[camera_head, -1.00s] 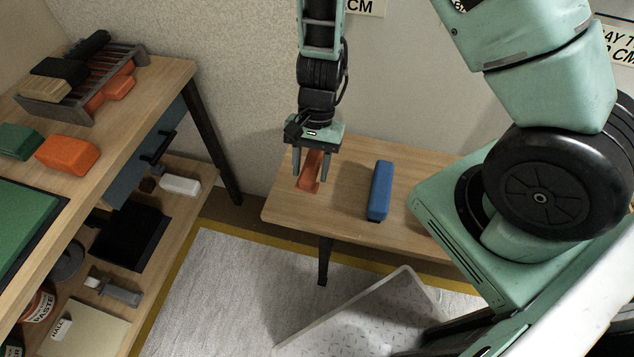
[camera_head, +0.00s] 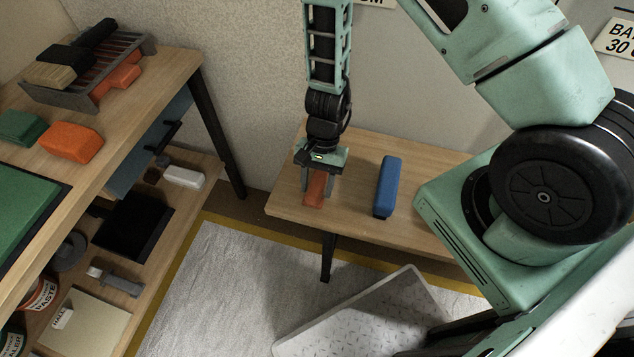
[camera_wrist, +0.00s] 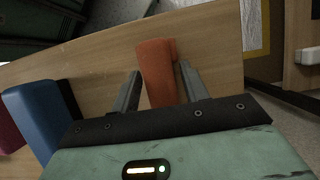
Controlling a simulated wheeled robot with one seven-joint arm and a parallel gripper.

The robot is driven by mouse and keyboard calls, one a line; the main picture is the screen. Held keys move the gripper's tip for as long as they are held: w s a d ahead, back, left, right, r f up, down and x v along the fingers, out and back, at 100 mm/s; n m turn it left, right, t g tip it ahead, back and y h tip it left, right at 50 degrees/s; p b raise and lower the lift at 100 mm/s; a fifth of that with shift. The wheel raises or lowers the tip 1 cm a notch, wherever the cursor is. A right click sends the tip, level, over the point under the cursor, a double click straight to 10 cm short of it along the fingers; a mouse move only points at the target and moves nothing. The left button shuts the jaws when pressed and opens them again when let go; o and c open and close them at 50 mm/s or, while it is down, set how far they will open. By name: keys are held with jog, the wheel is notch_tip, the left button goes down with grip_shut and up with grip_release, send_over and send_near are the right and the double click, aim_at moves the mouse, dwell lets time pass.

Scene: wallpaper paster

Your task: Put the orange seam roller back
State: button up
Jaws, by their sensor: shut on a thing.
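The orange seam roller (camera_head: 315,190) is at the left part of the low wooden table in the head view. My gripper (camera_head: 317,182) reaches down over it and is shut on it. In the wrist view the orange piece (camera_wrist: 156,72) shows between the two fingers of my gripper (camera_wrist: 160,69), with its far end sticking out past the fingertips. Only a plain orange body shows; any roller wheel is hidden or cannot be made out. I cannot tell whether it still touches the tabletop. A slotted rack (camera_head: 75,88) on the left bench holds brushes and an orange-handled tool (camera_head: 124,76).
A blue block (camera_head: 388,187) stands right of my gripper on the low table (camera_head: 355,205). An orange block (camera_head: 72,142) and a green one (camera_head: 20,127) lie on the left bench (camera_head: 180,75). A pale tilted panel (camera_head: 375,310) is on the floor sheet.

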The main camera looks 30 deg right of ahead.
jog(key=shift+f, duration=0.3)
jog(key=o, duration=1.1)
jog(key=shift+r, duration=0.1)
